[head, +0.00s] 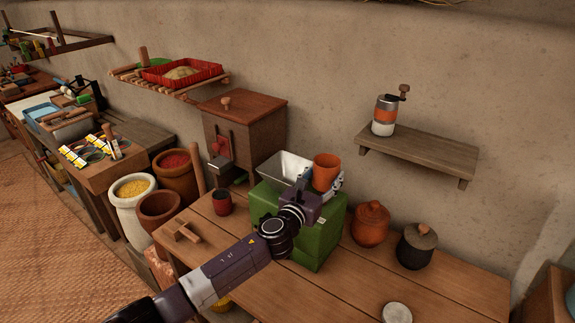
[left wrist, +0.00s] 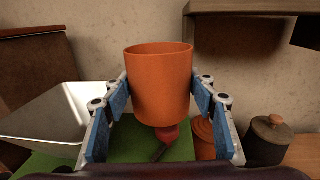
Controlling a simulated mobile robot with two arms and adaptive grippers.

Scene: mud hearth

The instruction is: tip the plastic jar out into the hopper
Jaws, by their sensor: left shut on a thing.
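My left gripper (head: 322,187) is shut on the orange plastic jar (head: 326,170). The jar is upright, mouth up, and its contents cannot be made out. In the left wrist view the jar (left wrist: 160,85) sits between the two blue-padded fingers (left wrist: 162,100). The hopper (head: 283,167) is a flared silver metal funnel on top of a green box-shaped mill (head: 318,240). In the head view it is just left of the jar; the wrist view shows the hopper (left wrist: 45,120) at left, apart from the jar. My right gripper is not in view.
A lidded terracotta pot (head: 370,224) and a dark lidded pot (head: 416,246) stand right of the mill. A wall shelf (head: 418,155) holds a grinder (head: 386,115). A red cup (head: 222,202) and a wooden cabinet (head: 245,130) are at left. The table front is mostly clear.

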